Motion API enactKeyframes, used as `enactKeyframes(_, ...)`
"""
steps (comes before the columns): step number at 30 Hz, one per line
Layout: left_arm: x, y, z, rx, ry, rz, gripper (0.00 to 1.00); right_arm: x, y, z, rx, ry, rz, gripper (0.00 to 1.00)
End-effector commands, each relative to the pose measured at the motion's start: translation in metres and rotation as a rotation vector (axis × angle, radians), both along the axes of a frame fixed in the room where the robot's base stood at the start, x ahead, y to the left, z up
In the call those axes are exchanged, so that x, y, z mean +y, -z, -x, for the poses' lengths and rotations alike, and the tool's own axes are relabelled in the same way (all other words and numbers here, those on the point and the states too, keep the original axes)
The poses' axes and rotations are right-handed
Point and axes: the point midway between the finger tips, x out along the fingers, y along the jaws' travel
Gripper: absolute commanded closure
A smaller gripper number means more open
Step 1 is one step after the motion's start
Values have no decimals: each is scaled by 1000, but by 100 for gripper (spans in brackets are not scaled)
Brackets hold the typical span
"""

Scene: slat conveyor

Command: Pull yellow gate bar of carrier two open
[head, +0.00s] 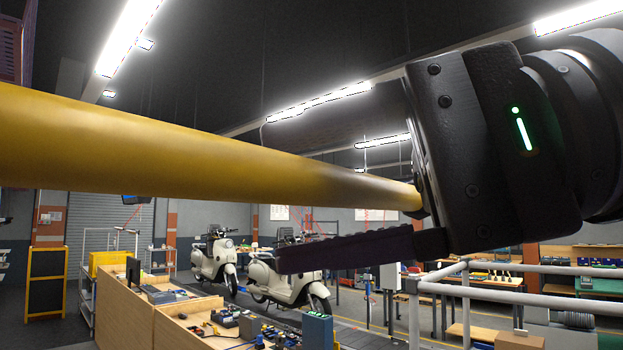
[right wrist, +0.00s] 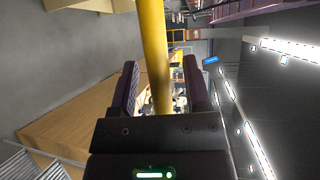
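The yellow gate bar (head: 150,140) crosses the head view from the left edge, large and close, and its far end reaches my right gripper's palm. My right gripper (head: 272,198) comes in from the right with one finger above the bar and one below it. In the right wrist view the bar (right wrist: 152,35) runs between the two spread fingers of the gripper (right wrist: 160,65). Gaps show on both sides of the bar, so the gripper is open around it and not clamped. The carrier the bar belongs to cannot be made out. My left gripper is not in view.
Two cream scooters (head: 214,258) stand in the background. A wooden bench (head: 140,320) with tools and boxes is below the bar. Grey railing (head: 480,288) stands at the lower right. Shelves with parts (head: 580,255) are behind it.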

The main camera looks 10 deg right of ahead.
Motion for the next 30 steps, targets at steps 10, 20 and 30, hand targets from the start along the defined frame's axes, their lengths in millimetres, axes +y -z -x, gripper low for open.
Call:
enactKeyframes(10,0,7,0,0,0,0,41,-25,-4,12,-3,3,-6,39)
enactKeyframes(20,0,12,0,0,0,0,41,-84,-17,42,0,0,-2,39)
enactKeyframes(30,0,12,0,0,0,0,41,-88,-18,44,0,-1,-1,39)
